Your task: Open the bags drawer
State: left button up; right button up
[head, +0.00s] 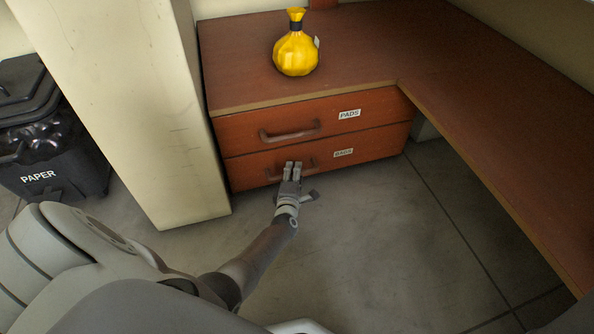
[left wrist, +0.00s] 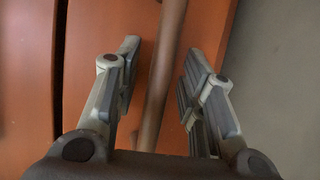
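The bags drawer (head: 365,151) is the lower of two wooden drawers under the desk, with a label that seems to read BAGS. Its front looks flush with the drawer above, so it appears closed. My left gripper (head: 292,170) is at its handle (head: 308,165). In the left wrist view the handle bar (left wrist: 164,75) runs between the two open fingers of the gripper (left wrist: 160,90). The fingers stand apart from the bar, with a gap on each side. My right gripper is not in view.
The upper drawer (head: 240,132), labelled PADS, is closed above. The floor (head: 370,240) before the drawers is clear.

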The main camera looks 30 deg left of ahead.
pick_arm(q)
jog(key=shift+c, duration=0.2)
grip_shut()
dwell(0.3)
